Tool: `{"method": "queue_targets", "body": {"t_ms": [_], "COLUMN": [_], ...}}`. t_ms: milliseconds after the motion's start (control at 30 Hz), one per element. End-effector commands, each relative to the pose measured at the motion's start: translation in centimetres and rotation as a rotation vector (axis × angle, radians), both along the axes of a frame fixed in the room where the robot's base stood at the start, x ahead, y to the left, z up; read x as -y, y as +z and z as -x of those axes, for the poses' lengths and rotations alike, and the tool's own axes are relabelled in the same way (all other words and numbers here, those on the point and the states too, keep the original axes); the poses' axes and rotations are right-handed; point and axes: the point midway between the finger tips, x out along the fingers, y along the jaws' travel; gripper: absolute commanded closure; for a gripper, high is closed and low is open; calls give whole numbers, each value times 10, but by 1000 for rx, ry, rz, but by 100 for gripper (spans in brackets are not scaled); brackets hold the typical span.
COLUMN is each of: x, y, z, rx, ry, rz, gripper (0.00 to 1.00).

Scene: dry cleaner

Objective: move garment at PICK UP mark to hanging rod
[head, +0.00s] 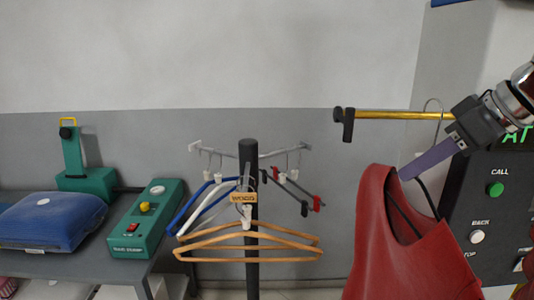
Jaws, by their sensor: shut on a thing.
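A red sleeveless garment (390,235) hangs at the lower right in the head view, its lower part cut off by the frame. A thin wire hanger hook (433,101) rises above it and overlaps the yellow hanging rod (385,114) near the rod's right end. I cannot tell whether the hook rests on the rod. My gripper (455,139) reaches in from the upper right and is shut on the garment's hanger. A purple bar (428,160) runs from my gripper down to the garment's neck. The exact grip is partly hidden.
A table at the left bears a blue pad (50,220) and a green button box (146,218). A dark control panel (490,215) is behind the garment at right.

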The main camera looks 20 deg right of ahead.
Motion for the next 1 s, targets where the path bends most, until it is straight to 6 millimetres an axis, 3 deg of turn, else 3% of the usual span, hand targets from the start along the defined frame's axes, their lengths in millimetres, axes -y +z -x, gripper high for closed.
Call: {"method": "queue_targets", "body": {"t_ms": [533,1000], "x": [0,5], "y": [1,1], "z": [0,-15], "rx": [0,2], "ry": [0,12], "rz": [1,-3], "gripper": [100,100]}}
